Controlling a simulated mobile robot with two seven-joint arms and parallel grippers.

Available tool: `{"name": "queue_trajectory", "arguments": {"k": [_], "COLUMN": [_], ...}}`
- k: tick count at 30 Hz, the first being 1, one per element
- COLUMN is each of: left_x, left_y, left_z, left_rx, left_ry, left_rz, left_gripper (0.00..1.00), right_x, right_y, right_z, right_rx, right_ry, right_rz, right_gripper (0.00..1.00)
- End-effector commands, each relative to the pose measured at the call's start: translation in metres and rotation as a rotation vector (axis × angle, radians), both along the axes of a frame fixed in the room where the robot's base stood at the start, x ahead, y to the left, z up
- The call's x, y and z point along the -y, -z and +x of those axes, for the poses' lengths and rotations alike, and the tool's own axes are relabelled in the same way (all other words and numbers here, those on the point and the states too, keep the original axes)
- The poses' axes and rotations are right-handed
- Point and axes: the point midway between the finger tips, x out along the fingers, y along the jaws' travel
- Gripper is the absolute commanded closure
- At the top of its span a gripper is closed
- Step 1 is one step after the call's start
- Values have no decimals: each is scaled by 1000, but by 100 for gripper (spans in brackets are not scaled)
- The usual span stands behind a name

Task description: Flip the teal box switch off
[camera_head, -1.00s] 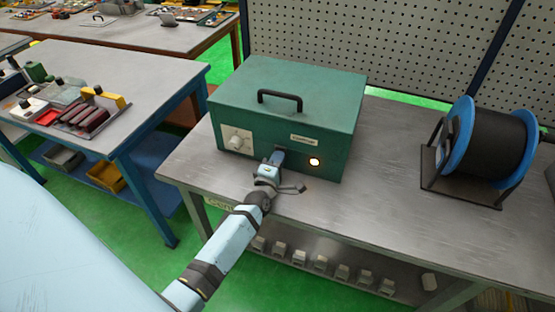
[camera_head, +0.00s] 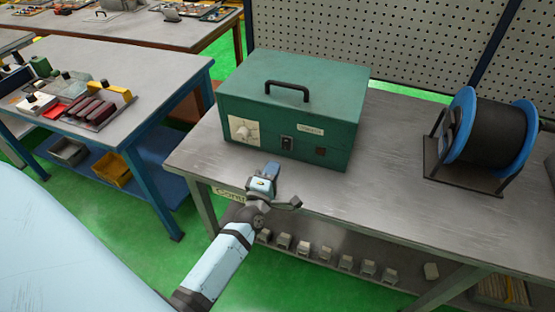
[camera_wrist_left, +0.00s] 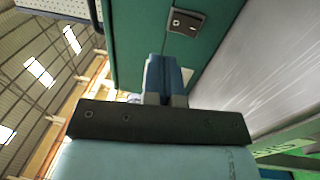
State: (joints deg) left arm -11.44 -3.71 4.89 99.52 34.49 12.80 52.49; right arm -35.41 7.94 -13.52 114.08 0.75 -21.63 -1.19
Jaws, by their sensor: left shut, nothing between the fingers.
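The teal box (camera_head: 293,105) stands on the grey metal workbench, with a black handle on top. My right gripper is not in view.
A black cable spool with blue rims (camera_head: 488,135) stands on the workbench (camera_head: 400,135) at the right. A perforated panel (camera_head: 390,40) rises behind. A blue-legged table (camera_head: 150,85) with coloured parts is at the left. The bench top between box and spool is clear.

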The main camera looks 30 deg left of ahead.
Motion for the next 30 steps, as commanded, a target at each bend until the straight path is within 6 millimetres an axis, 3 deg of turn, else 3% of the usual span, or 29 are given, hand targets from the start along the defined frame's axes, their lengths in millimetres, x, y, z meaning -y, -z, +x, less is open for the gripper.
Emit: {"name": "queue_trajectory", "arguments": {"k": [3, 7, 26, 30], "left_x": [4, 7, 8, 30], "left_y": [-1, -3, -4, 3], "left_z": [-18, -28, -31, -47], "left_rx": [-2, -1, -3, -112], "left_ry": [0, 0, 2, 83], "left_rz": [0, 0, 5, 203], "left_gripper": [100, 100, 100, 100], "right_x": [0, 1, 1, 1], "right_y": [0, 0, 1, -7], "right_z": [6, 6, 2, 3], "right_rx": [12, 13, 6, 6], "right_ry": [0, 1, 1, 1], "right_rz": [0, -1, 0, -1], "right_gripper": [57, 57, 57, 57]}}
